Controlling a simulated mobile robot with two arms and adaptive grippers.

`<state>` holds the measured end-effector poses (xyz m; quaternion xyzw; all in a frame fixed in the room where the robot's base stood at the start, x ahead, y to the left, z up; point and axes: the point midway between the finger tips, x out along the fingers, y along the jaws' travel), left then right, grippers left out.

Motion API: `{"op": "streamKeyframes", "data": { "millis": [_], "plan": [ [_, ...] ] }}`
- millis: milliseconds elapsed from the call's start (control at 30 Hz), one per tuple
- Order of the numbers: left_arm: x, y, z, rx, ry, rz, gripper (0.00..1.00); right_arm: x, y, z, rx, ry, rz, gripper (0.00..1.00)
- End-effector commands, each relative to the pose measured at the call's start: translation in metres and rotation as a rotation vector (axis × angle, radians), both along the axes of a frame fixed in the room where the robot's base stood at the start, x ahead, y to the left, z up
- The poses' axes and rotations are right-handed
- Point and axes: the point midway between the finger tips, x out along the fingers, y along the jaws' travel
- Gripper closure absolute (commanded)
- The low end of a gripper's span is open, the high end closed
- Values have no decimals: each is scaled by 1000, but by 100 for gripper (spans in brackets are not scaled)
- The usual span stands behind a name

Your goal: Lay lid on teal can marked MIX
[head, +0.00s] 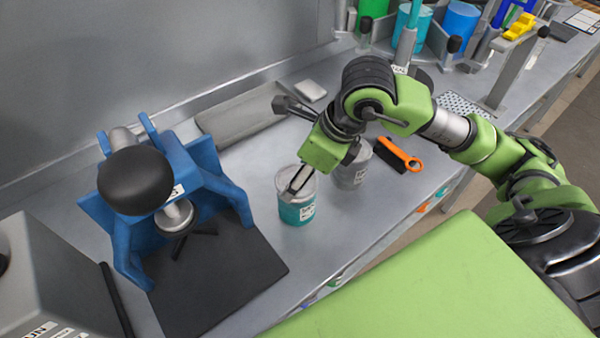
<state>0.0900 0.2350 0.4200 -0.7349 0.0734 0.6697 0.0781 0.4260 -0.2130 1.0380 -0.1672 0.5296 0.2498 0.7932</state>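The teal can (297,211) stands upright on the grey bench, with a white label whose text is too small to read. Its upper part and rim look pale grey. My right gripper (293,187) reaches down from the upper right, with its dark fingertips at the can's top. The fingers look close together, but I cannot tell whether they hold anything. No separate lid can be made out; I cannot tell whether the pale top is a lid or the can's own rim. My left gripper is not in view.
A grey can (352,174) stands just right of the teal can, partly behind my gripper. A brush with an orange handle (400,154) lies beyond it. A blue stand (205,168) with a black knob is at left, on a dark mat (225,285). Coloured containers (461,22) stand at the back.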

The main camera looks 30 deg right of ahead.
Motion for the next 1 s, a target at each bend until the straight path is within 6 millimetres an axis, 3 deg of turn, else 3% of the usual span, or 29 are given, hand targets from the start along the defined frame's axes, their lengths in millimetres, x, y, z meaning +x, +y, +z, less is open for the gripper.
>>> {"op": "streamKeyframes", "data": {
  "millis": [1000],
  "plan": [
    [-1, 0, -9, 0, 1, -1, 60, 0, 0, -4, 0, 0, 0, 52]
  ]
}}
